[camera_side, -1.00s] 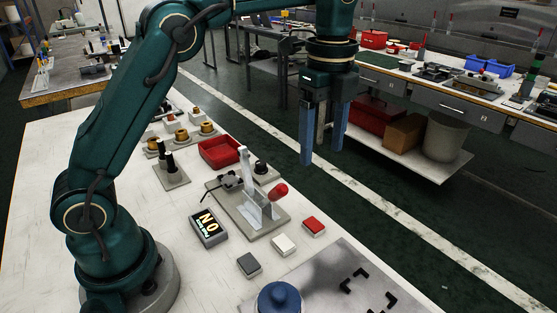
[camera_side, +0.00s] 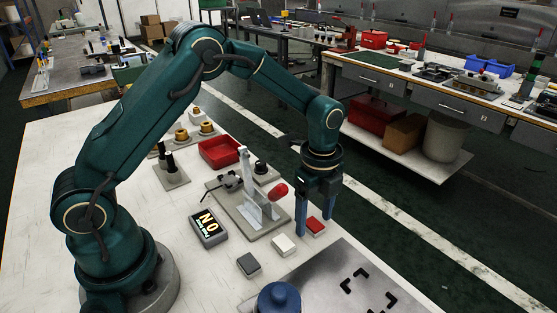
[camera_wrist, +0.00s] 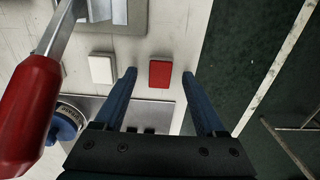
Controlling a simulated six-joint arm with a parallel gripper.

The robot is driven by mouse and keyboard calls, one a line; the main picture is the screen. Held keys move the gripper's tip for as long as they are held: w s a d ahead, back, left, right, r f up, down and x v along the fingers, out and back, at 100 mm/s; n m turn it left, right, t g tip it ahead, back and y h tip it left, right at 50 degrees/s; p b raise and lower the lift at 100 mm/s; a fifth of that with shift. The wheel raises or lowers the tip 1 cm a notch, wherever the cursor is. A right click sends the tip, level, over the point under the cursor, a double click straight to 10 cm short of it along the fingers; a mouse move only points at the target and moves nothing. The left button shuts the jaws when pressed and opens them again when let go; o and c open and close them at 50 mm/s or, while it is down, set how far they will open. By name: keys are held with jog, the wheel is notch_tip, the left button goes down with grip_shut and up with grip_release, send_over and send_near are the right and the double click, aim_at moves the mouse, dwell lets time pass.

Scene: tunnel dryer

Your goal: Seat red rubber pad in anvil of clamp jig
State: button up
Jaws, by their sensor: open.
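The red rubber pad (camera_side: 315,226) lies flat on the white table, near its right edge. In the wrist view the red pad (camera_wrist: 160,74) shows between and just beyond my fingertips. My gripper (camera_side: 316,234) is open and points down, with its fingers on either side of the pad in the side view; I cannot tell whether they touch the table. It also shows in the wrist view (camera_wrist: 160,72). The clamp jig (camera_side: 256,208) stands left of the pad, with an upright metal lever and a red handle (camera_side: 278,191). Its anvil is not clearly visible.
A white pad (camera_side: 284,246) and a grey pad (camera_side: 249,264) lie nearby. A display box (camera_side: 208,228), a red tray (camera_side: 219,152) and a blue round object (camera_side: 279,298) stand around. A metal plate (camera_side: 335,285) with black corner marks lies in front. The jig's red handle is close to my gripper.

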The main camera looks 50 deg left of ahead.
jog(key=shift+f, duration=0.3)
jog(key=shift+c, duration=0.3)
grip_shut()
